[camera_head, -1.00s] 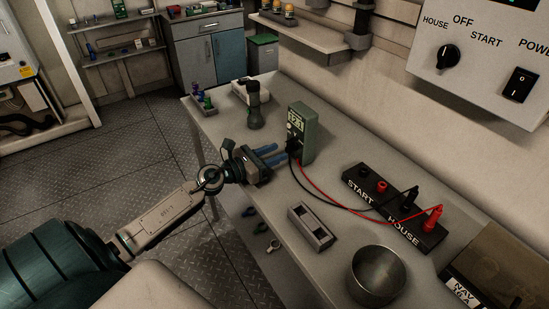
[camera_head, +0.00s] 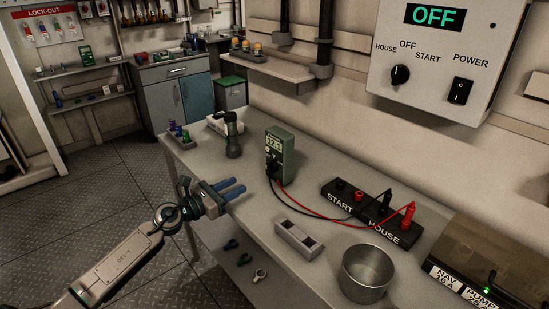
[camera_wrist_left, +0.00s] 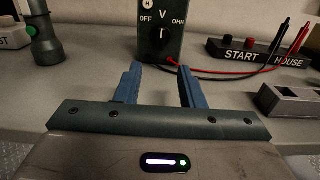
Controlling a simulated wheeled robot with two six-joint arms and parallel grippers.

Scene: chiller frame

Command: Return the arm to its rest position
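My left gripper (camera_head: 232,190) is over the near left edge of the workbench (camera_head: 233,235). Its two blue fingers are apart with nothing between them, as the left wrist view (camera_wrist_left: 158,85) also shows. Ahead of the fingers stands a green multimeter (camera_head: 281,155), upright and apart from them; it also shows in the left wrist view (camera_wrist_left: 160,30). My right gripper does not show in either view.
A dark flashlight (camera_head: 233,135) stands beyond the gripper. A black START/HOUSE terminal block (camera_head: 372,212) carries red and black leads. A grey slotted block (camera_head: 299,240) and metal bowl (camera_head: 366,273) sit toward the front. Open floor (camera_head: 110,190) lies left of the bench.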

